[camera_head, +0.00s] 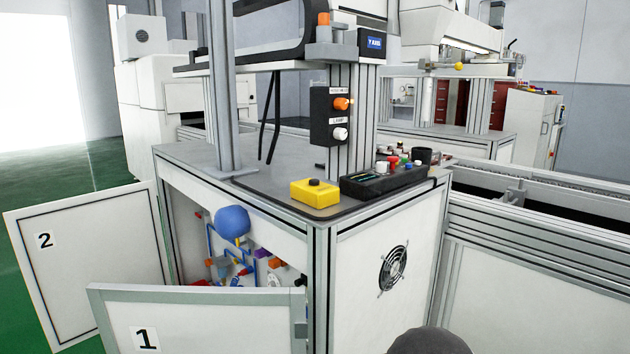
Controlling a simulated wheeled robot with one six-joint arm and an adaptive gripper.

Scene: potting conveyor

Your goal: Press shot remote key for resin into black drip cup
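A yellow box with a black button on top (315,194) sits on the front corner of the workbench; it may be the shot remote, but no label is readable. A small black cup (424,156) stands at the bench's right end, behind a black control box (380,184) with several coloured buttons. I cannot see inside the cup. My gripper is not in view. A dark grey rounded shape at the bottom edge may be part of my arm.
The workbench cabinet (362,285) has two open doors, marked 1 (215,312) and 2 (95,255), jutting out at front and left. A black switch panel (331,117) hangs on the upright post. A conveyor (540,205) runs along the right. Green floor is clear at far left.

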